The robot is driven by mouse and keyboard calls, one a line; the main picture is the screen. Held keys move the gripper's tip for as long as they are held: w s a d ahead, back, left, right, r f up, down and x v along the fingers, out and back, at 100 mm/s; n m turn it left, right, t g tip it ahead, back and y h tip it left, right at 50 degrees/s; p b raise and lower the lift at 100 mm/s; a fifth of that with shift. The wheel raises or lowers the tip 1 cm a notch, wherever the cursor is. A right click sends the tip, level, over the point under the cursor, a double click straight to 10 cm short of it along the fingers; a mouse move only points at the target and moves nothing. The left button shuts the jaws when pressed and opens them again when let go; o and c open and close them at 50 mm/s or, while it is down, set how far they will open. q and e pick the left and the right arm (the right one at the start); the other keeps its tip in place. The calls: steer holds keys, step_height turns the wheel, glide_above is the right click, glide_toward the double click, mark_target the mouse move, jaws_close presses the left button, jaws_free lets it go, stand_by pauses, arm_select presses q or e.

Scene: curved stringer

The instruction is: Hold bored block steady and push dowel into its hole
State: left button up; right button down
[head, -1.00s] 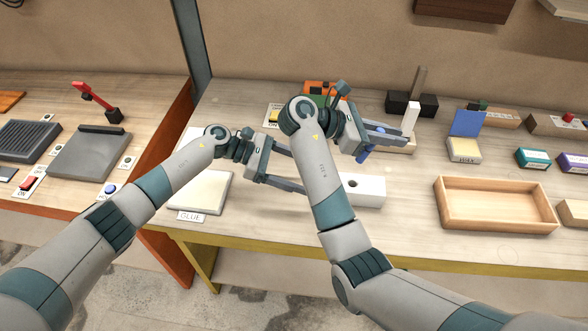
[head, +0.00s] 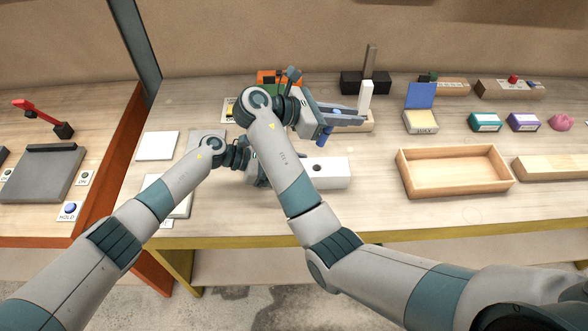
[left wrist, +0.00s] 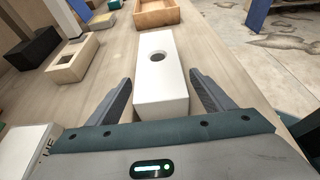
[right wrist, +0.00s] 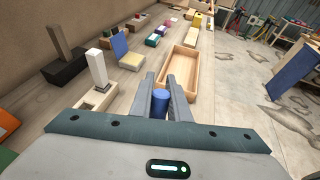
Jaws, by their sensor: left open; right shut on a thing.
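The bored block is a white bar (head: 332,172) lying on the table, with a dark round hole in its top. In the left wrist view the block (left wrist: 163,100) lies lengthwise between the fingers of my left gripper (left wrist: 162,78). That gripper is open, one finger on each side, with gaps visible. In the head view its fingers are largely hidden behind my right arm. My right gripper (head: 350,117) is shut on the blue dowel (head: 324,137), which also shows between its fingers in the right wrist view (right wrist: 160,101). The dowel is held above and behind the block, apart from it.
A pale holder (right wrist: 97,97) with an upright white peg (head: 366,97) stands behind the block. A wooden tray (head: 455,190) lies to the right. A black block (head: 365,83) with a wooden post and a wax box (head: 420,121) stand farther back. Bare table lies between block and tray.

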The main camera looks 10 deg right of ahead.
arm_select(q)
steer(key=c, duration=1.4)
arm_select(e)
steer(key=w+f+n+t+y, duration=0.1)
steer(key=w+f+n+t, duration=0.1)
steer(key=w+n+t, duration=0.35)
steer(key=s+a+r+n+t+y, duration=0.2)
steer(key=a+n+t+y, duration=0.3)
steer(key=t, duration=0.4)
steer(key=shift+s+a+r+n+y, duration=0.25)
steer(key=shift+s+n+y, duration=0.2)
steer(key=shift+n, duration=0.3)
